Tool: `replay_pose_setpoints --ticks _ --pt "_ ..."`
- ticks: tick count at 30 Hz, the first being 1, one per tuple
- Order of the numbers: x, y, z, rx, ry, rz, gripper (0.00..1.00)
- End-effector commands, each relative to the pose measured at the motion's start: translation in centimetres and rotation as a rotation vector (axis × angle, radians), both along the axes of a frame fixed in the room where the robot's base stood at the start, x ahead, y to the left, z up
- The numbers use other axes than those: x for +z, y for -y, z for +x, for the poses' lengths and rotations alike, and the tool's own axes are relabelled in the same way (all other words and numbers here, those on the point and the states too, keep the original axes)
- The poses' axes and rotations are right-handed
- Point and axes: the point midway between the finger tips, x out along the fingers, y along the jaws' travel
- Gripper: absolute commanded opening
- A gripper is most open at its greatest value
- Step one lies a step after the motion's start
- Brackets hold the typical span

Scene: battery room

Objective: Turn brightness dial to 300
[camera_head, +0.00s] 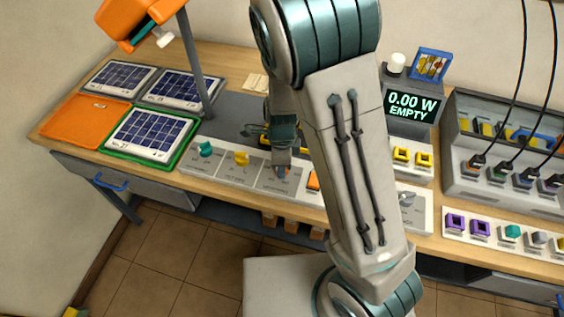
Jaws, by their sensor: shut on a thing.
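A row of pale control panels runs along the front of the bench. A teal dial (205,149) and a yellow dial (241,158) stand on the two left panels. My gripper (281,170) points down at the third panel (265,181) and is shut on a small dial there. The jaws hide most of this dial, so its pointer and setting do not show. The panel labels and scales are too small to read, so I cannot confirm which dial is the brightness dial. A display (413,106) behind my arm reads "0.00 W EMPTY".
An orange lamp (139,21) on a grey post stands at the left, over several solar panels (150,135) and an orange mat (72,121). An orange switch (313,181) sits just right of my gripper. Sockets with black cables (497,172) are at the right. My arm hides the bench middle.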

Motion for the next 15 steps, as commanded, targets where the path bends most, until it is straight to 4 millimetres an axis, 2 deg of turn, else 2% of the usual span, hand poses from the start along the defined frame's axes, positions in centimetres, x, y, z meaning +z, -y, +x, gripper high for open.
replay_pose_setpoints --ticks 1,2,3,4,15 --pt "0.09 -0.10 0.12 0.001 0.004 0.002 0.14" --pt "0.09 -0.10 0.11 0.001 0.003 0.002 0.45" --pt "0.09 -0.10 0.10 0.001 0.003 0.002 0.56" --pt "0.08 -0.09 0.10 0.001 0.003 0.002 0.59" --pt "0.62 -0.07 0.06 0.003 0.002 0.001 0.59"
